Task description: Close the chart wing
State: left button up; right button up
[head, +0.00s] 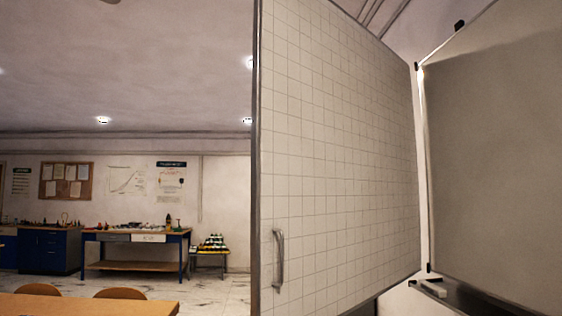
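The chart wing (335,160) is a tall white panel with a grid, standing open in the middle of the head view. Its near edge is on the left, with a metal pull handle (279,260) low beside that edge. Its far edge, at the right, meets a grey board (495,160), with small black fittings along the joint. The wing stands out at an angle from this board. Neither of my grippers is in view.
A ledge (470,298) with small items on it runs under the grey board. A wooden table (90,303) with chairs is at the lower left. A workbench (135,238) and blue cabinets (50,250) stand by the far wall. Open floor lies between.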

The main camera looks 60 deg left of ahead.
aim_at(335, 227)
jog(key=u, duration=1.4)
